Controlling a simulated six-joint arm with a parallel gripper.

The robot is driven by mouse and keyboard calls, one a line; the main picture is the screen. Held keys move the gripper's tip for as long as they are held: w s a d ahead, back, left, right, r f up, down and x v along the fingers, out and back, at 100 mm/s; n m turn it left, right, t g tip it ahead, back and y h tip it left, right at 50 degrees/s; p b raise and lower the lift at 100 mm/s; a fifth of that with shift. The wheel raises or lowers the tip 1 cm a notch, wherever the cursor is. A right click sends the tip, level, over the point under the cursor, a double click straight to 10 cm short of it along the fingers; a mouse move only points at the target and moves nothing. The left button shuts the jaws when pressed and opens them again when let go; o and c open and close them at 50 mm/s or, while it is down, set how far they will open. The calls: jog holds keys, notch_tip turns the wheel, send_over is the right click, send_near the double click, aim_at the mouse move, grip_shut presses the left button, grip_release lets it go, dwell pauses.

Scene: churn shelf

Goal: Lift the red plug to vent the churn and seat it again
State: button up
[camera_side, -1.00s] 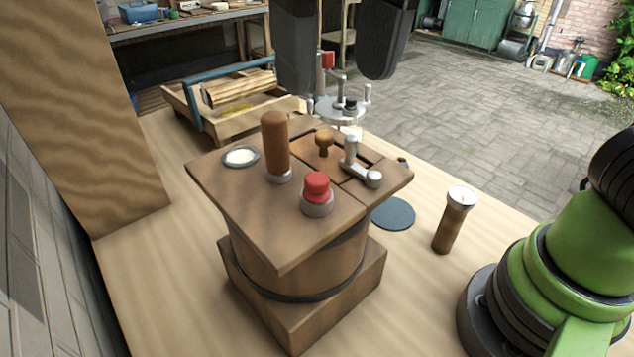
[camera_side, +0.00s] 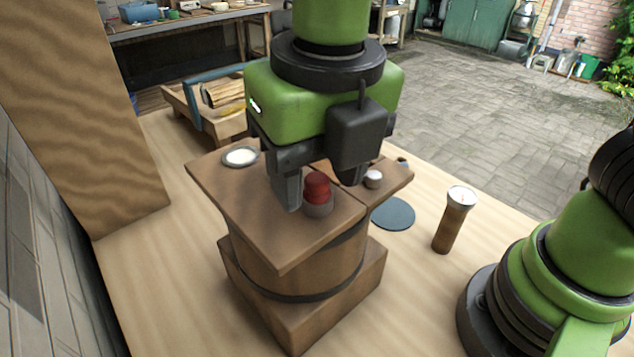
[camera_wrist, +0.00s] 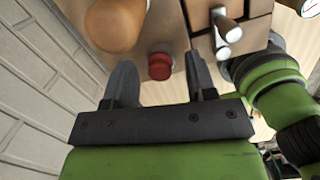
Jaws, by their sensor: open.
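The red plug (camera_side: 317,186) sits upright in its grey collar (camera_side: 319,207) on the wooden lid (camera_side: 283,240) of the churn (camera_side: 290,268). My gripper (camera_side: 320,192) is open and low over the lid. In the side view one finger is left of the plug and the other is to its right and behind. In the wrist view the plug (camera_wrist: 160,66) shows between the spread fingers, just beyond their tips. I cannot tell whether a finger touches it. My gripper hides much of the lid's back part in the side view.
A brown wooden handle (camera_wrist: 115,22) and a metal crank (camera_wrist: 225,30) stand on the lid close to my fingers. A wooden-handled gauge (camera_side: 454,218) and a dark disc (camera_side: 393,213) are on the bench at the right.

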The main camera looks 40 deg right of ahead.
aim_at(318, 178)
grip_shut()
jog(key=shift+r, duration=0.15)
notch_tip(318, 178, up, 10)
dwell(0.7)
